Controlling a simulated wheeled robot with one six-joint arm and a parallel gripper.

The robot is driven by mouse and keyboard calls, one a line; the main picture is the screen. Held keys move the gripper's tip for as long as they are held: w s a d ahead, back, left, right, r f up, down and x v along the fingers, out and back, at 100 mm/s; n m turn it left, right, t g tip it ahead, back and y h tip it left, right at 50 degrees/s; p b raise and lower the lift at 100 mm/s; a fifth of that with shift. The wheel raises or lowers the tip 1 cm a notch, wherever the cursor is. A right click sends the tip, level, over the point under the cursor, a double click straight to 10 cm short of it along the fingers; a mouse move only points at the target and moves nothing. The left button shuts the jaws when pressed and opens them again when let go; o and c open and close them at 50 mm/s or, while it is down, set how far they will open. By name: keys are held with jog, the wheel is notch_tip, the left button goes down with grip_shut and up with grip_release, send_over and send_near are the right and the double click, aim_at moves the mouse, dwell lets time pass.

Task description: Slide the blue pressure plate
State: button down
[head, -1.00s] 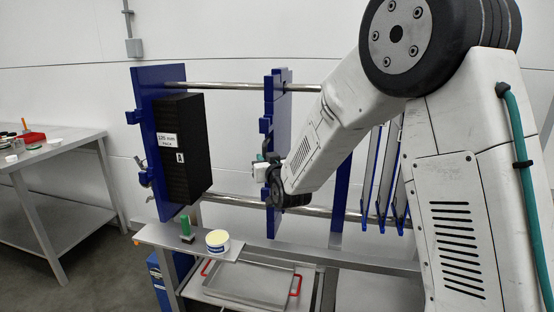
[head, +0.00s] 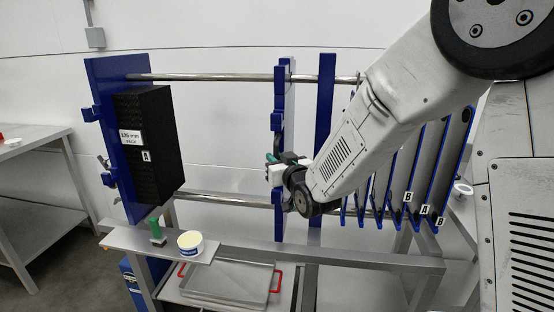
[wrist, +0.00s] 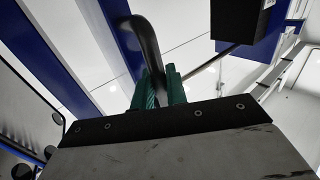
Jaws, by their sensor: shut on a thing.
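The blue pressure plate (head: 285,100) stands upright across the two steel rods in the middle of the frame. My gripper (head: 286,162) is at its near side, at mid height, below the arm. In the wrist view my gripper's green finger pads (wrist: 158,88) are shut on a curved black handle (wrist: 146,42), which stands beside a blue upright surface (wrist: 112,30). My forearm hides part of the area to the right of the plate.
A blue end plate (head: 105,75) with a black block (head: 148,140) marked "A" is at the left. Several grey filter plates (head: 435,160) hang at the right. Bare rod (head: 220,78) spans the gap at left. A shelf (head: 125,240) holds a green-topped item and a tub (head: 190,242).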

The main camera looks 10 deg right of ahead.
jog(key=c, duration=1.5)
grip_release()
jog(key=shift+s+d, duration=0.1)
jog(key=shift+d, duration=0.3)
jog(key=shift+a, duration=0.1)
jog(key=shift+s, duration=0.1)
jog(key=v, duration=0.7)
jog(key=shift+s, duration=0.3)
jog(key=shift+f, duration=0.1)
